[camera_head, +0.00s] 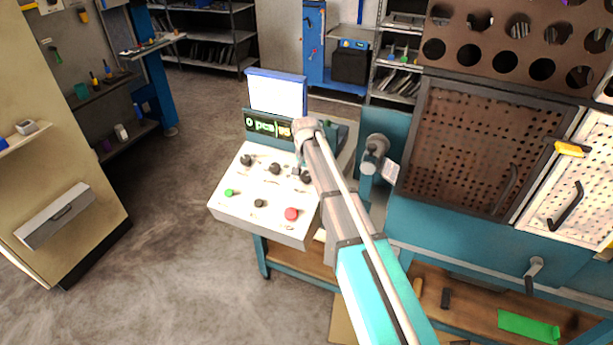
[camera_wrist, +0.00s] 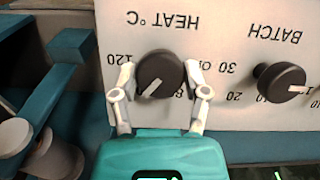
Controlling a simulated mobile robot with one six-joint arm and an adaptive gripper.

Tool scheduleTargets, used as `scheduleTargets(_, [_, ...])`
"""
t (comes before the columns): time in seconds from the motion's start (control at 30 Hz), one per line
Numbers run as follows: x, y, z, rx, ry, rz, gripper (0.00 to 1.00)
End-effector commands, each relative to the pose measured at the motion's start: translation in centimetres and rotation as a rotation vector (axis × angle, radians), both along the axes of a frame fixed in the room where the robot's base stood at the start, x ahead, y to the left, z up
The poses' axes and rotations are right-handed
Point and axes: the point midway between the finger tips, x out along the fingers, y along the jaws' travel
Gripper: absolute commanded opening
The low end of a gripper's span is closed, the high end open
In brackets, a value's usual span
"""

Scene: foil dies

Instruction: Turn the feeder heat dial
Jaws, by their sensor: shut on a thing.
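The heat dial (camera_wrist: 158,76) is a round black knob on a pale panel, under the upside-down label "HEAT °C" in the wrist view. Its white pointer mark slants toward the lower left in that view. The number 120 shows at its left; some other markings are partly hidden by my fingers. My gripper (camera_wrist: 160,72) is shut on the dial, with one finger on each side. In the head view the heat dial (camera_head: 306,178) is the rightmost black knob on the sloping control panel (camera_head: 240,208), partly behind my gripper (camera_head: 299,167).
The batch dial (camera_wrist: 281,82) sits just right of the heat dial in the wrist view. A red button (camera_head: 291,214) and a green button (camera_head: 229,192) are lower on the panel. A display (camera_head: 262,125) reading "0 pcs" stands behind. A grey lever (camera_head: 375,148) is to the right.

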Motion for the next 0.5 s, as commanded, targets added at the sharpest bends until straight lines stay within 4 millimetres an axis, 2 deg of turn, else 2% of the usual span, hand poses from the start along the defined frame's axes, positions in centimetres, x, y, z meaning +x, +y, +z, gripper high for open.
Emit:
scheduleTargets(0.2, [0.01, 0.04, -0.02, -0.029, 0.009, 0.091, 0.11])
scheduleTargets(0.5, [-0.04, 0.00, -0.03, -0.031, 0.011, 0.100, 0.11])
